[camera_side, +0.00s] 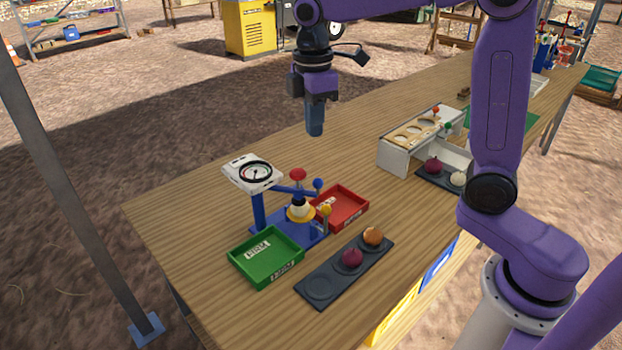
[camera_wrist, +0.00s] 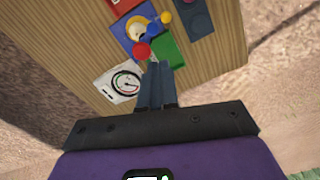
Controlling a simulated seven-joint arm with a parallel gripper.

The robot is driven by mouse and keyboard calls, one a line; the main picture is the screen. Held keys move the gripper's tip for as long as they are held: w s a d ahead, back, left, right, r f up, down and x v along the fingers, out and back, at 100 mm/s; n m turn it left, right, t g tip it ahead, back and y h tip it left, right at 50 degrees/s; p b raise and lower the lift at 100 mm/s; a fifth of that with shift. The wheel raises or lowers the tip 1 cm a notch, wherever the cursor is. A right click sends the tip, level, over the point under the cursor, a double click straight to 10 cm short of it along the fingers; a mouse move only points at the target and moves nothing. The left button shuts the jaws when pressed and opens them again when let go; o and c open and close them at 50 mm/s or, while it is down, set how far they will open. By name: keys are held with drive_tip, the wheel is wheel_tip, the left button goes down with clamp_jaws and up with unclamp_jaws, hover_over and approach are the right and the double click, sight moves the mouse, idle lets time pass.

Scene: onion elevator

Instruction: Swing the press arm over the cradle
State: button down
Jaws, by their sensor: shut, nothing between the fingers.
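The press stands on a blue base (camera_side: 284,236) with a round dial (camera_side: 254,173) on its post. Its blue press arm (camera_side: 291,189) runs from the post to a blue ball (camera_side: 318,184). A red knob (camera_side: 298,174) stands on the arm; it also shows in the wrist view (camera_wrist: 141,50). A yellow cradle (camera_side: 301,216) holds a white onion (camera_side: 299,206), just below the knob in the side picture. I cannot tell if the arm is centred over it. My gripper (camera_side: 315,133) is shut and empty, apart from the press and higher than it.
A green tray (camera_side: 290,239) and a red tray (camera_side: 357,199) flank the press. A dark rack (camera_side: 322,291) holds a red and an orange-brown onion. The table left of the press is clear.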

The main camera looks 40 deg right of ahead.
drive_tip(key=s+a+f+m+h, duration=0.1)
drive_tip(key=a+m, duration=0.2)
drive_tip(key=m, duration=0.6)
drive_tip(key=s+a+f+m+t+h, duration=0.1)
drive_tip(key=a+m, duration=0.1)
drive_tip(key=m, duration=0.8)
drive_tip(key=s+a+f+m+h, duration=0.1)
drive_tip(key=a+m, duration=0.2)
drive_tip(key=m, duration=0.6)
drive_tip(key=w+d+f, duration=0.2)
drive_tip(key=d+f, duration=0.5)
drive_tip(key=f, duration=0.3)
drive_tip(key=shift+w, duration=0.3)
